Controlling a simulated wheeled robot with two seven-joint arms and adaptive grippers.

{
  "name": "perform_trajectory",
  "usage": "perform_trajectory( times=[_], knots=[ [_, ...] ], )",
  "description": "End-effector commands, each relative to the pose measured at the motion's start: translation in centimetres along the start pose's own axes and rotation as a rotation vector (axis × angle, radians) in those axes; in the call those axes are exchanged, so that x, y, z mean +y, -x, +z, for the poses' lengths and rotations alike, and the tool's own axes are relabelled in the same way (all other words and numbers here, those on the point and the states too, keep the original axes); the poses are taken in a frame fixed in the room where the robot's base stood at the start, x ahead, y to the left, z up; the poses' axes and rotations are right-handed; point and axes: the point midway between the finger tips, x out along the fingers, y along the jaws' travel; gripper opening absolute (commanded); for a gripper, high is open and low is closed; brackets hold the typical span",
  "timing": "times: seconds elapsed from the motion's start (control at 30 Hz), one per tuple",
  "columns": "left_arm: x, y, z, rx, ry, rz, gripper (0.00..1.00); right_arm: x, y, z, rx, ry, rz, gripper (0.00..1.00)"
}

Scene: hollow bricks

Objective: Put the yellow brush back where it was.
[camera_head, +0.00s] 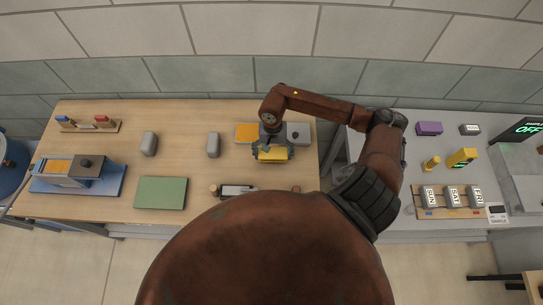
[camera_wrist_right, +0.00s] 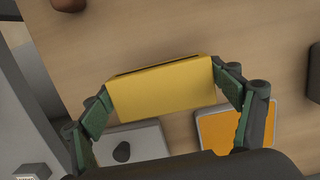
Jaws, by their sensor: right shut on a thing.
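In the right wrist view the yellow brush (camera_wrist_right: 163,88) lies between the two green-padded fingers of the gripper (camera_wrist_right: 163,95). The brush is over the right part of the wooden table (camera_head: 110,155); its height above the wood is hard to tell. An orange pad (camera_head: 245,132) and a light grey plate with a dark knob (camera_head: 299,133) lie behind it, and the gripper partly hides the gap between them. My left gripper is not in view.
Two grey blocks (camera_head: 149,143) and (camera_head: 213,145), a green mat (camera_head: 161,193) and a blue tray (camera_head: 112,182) are to the left. A small rack (camera_head: 90,126) stands at the back left. A grey counter (camera_head: 400,205) on the right holds a purple block (camera_head: 429,128) and several labelled blocks.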

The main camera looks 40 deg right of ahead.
Motion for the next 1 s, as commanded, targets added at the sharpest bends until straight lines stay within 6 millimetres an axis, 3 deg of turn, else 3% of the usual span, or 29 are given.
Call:
perform_trajectory(
  times=[0.1, 0.3, 0.37, 0.6, 0.63, 0.83, 1.0],
  knots=[
    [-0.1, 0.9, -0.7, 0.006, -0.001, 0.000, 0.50, -0.2, -1.4, 0.0, -0.008, -0.001, -0.002, 0.64],
    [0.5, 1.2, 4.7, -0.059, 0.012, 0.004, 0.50, -0.5, -2.2, -0.4, -0.005, 0.003, 0.000, 0.64],
    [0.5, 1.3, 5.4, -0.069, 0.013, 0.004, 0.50, -0.5, -2.2, -0.4, -0.005, 0.003, 0.001, 0.64],
    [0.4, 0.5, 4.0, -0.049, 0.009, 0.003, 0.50, -0.4, -2.7, -0.4, -0.006, 0.003, 0.002, 0.64],
    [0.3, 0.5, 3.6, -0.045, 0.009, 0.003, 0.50, -0.4, -2.7, -0.4, -0.006, 0.003, 0.002, 0.83],
    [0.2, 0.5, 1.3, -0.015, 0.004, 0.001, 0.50, -0.5, -2.5, -0.4, -0.006, 0.003, 0.002, 0.97],
    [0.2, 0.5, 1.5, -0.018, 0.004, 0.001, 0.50, -0.4, -2.5, -0.4, -0.006, 0.002, 0.002, 1.00]
  ],
)
